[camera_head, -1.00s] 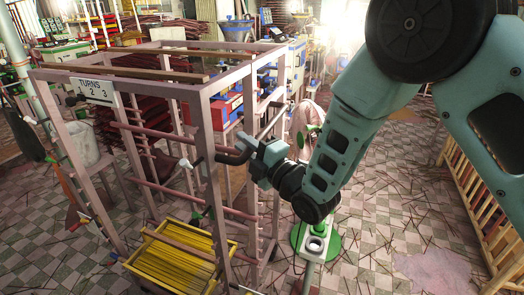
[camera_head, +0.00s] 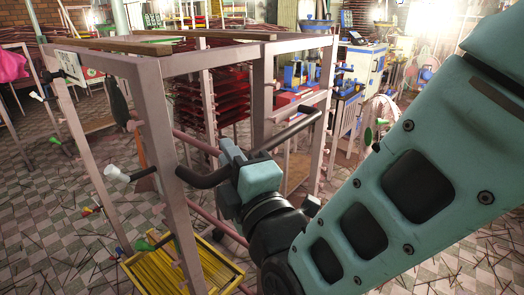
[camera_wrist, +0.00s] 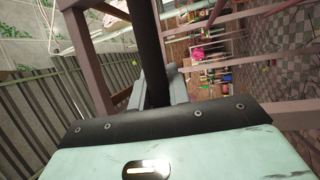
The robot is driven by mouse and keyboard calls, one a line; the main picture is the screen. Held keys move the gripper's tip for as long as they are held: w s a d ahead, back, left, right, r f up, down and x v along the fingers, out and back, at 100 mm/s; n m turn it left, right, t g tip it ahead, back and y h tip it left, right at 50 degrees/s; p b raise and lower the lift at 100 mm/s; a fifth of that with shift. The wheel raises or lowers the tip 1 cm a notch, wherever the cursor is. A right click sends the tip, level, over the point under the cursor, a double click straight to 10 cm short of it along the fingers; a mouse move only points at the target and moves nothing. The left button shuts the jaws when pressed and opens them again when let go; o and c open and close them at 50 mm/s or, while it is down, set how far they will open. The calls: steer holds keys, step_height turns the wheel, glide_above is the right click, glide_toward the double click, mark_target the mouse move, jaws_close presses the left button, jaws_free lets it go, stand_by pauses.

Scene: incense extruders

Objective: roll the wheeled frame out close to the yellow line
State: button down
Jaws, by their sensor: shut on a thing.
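The wheeled frame (camera_head: 160,132), a tall rack of pale pinkish posts and rails, stands upright in the left and middle of the head view. A black handle bar (camera_head: 300,124) with a bent end runs along its near side. My gripper (camera_head: 236,168) is shut on this bar between two posts. In the wrist view the black bar (camera_wrist: 148,45) passes between the grey fingers (camera_wrist: 152,92), with frame posts (camera_wrist: 88,65) around it. The frame's wheels are not clearly visible. I cannot make out a yellow line on the floor in either view.
A yellow tray (camera_head: 160,272) of sticks sits low in the frame. Red stacked racks (camera_head: 205,85), a blue-and-white machine (camera_head: 362,68) and a fan (camera_head: 378,115) stand behind. Tiled floor with scattered thin sticks (camera_head: 35,215) lies open at the left.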

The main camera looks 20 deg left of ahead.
steer(key=shift+s+a+f+b, duration=0.15)
steer(key=shift+s+a, duration=0.15)
steer(key=shift+s, duration=0.6)
steer(key=shift+s+a+r+b, duration=0.15)
steer(key=shift+s+a, duration=0.15)
steer(key=shift+s, duration=0.55)
steer(key=shift+f, duration=0.1)
steer(key=c, duration=1.3)
jaws_free()
steer(key=shift+w, duration=0.1)
steer(key=b, duration=0.5)
glide_toward(219, 183)
steer(key=b, duration=0.3)
steer(key=shift+w+a+f, duration=0.25)
steer(key=shift+w+f, duration=0.05)
steer(key=shift+w, duration=0.05)
steer(key=shift+s+d+b, duration=0.15)
steer(key=shift+b, duration=1)
